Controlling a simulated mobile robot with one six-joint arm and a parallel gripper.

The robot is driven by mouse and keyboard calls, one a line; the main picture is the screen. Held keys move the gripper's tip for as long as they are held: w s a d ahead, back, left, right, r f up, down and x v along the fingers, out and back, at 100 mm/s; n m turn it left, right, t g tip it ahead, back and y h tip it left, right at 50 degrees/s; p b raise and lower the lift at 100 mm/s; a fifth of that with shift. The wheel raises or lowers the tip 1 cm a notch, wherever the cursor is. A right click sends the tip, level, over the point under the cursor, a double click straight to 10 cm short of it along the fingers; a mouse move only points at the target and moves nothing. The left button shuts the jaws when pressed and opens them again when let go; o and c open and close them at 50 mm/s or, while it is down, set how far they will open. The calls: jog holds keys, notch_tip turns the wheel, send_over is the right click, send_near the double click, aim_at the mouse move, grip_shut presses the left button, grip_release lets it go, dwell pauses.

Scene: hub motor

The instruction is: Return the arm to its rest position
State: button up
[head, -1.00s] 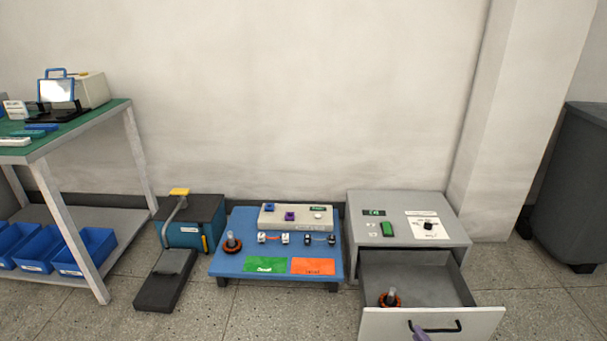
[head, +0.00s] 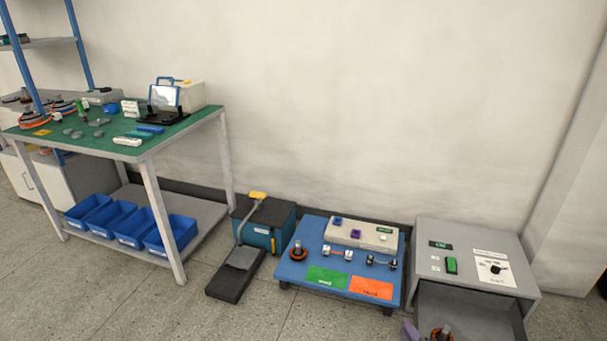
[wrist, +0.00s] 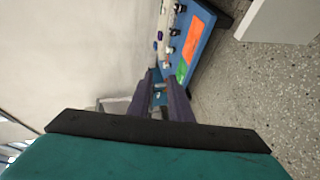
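My gripper (wrist: 160,76) shows in the wrist view with its two purple fingers apart and nothing held between them. In the head view only a purple tip of my gripper (head: 410,331) shows at the bottom edge, just left of the open drawer (head: 470,308). The rest of my arm is out of the head view. A hub motor part with an orange-and-black ring (head: 441,334) sits in the drawer, cut off by the frame edge.
The grey cabinet (head: 520,276) stands right of the low blue bench (head: 310,272). A foot-pedal unit (head: 232,284) stands left of it. The green-topped worktable (head: 180,127) with blue bins (head: 172,233) is farther left. Floor is clear in front.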

jog(key=s+a+m+g+h+p, duration=0.25)
jog(key=a+m+g+p, duration=0.45)
jog(key=a+p, duration=0.4)
jog(key=s+a+m+g, duration=0.2)
jog(key=s+m+g, duration=0.1)
jog(key=s, duration=0.5)
jog(key=s+a+m+g+p, duration=0.1)
jog(key=s+m+g, duration=0.3)
jog(key=s, duration=0.5)
jog(key=s+a+m+g+p, duration=0.1)
jog(key=s+a+m+g, duration=0.2)
jog(key=s+g, duration=0.3)
jog(key=s+f+y, duration=0.1)
jog(key=s, duration=0.2)
jog(key=shift+s+a+m, duration=0.25)
jog(key=shift+a+m, duration=0.15)
